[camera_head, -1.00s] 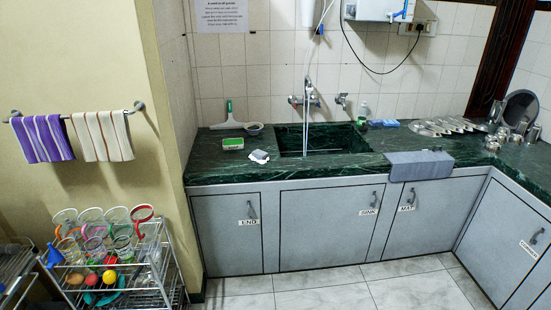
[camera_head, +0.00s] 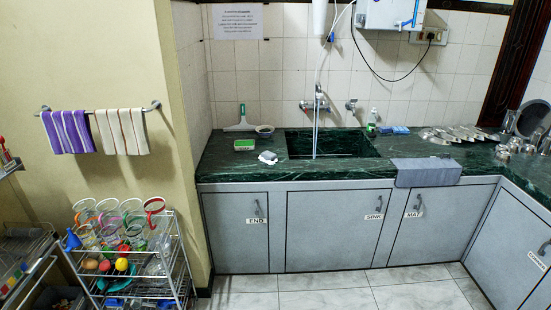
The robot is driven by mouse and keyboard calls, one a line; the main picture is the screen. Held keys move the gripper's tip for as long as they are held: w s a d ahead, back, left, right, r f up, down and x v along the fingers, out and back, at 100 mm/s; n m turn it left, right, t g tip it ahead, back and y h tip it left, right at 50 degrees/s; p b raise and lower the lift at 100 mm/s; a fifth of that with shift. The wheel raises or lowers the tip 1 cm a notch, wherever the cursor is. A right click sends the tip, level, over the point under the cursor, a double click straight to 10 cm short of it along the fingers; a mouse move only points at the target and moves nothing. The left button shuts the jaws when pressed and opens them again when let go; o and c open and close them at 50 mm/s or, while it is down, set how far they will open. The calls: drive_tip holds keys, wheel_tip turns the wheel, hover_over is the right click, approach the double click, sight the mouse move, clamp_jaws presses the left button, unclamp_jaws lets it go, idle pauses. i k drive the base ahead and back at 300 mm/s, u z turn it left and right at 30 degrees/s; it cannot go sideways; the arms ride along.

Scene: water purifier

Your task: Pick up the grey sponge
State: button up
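No gripper of mine shows in the head view. A small light item, whitish with grey on it (camera_head: 268,157), lies on the dark green marble counter (camera_head: 225,172), just left of the sink (camera_head: 330,144). It may be the grey sponge, but it is too small to tell. A green and white block (camera_head: 244,145) lies a little behind it and to the left. Blue sponge-like pieces (camera_head: 394,130) lie right of the sink, near a small green bottle (camera_head: 372,121).
A grey mat (camera_head: 427,172) hangs over the counter's front edge. A wire rack (camera_head: 155,285) with cups and balls stands at the lower left, beside the wall's end. Grey cabinets (camera_head: 338,230) line the front. The tiled floor before them is clear.

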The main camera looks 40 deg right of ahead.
sight(270, 157)
drive_tip(key=u, duration=0.1)
drive_tip(key=i, duration=0.95)
drive_tip(key=z, duration=0.05)
